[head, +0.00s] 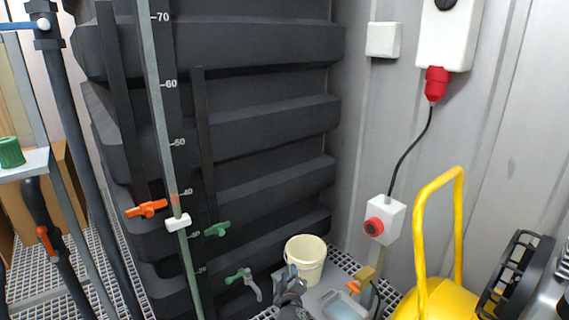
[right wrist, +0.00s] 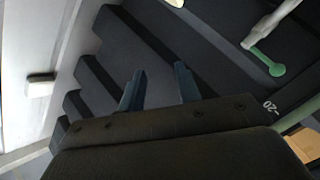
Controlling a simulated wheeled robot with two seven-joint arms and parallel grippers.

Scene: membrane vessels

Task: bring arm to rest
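My right gripper (head: 292,271) is low in the middle of the head view, in front of the cream bucket (head: 305,257). In the right wrist view its two blue fingers (right wrist: 160,70) stand apart with nothing between them, facing the dark ribbed tank (head: 265,125). A green-handled tap (head: 240,277) on the tank is left of the gripper in the head view. What looks like its green knob also shows at upper right in the right wrist view (right wrist: 268,62). My left gripper is not in either view.
A grey sink or tray (head: 343,306) with a brass tap (head: 363,277) is right of the gripper. A yellow-framed machine (head: 437,290) stands at lower right. A red-button switch box (head: 384,220) is on the wall. Pipes and orange valves (head: 147,209) are at left.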

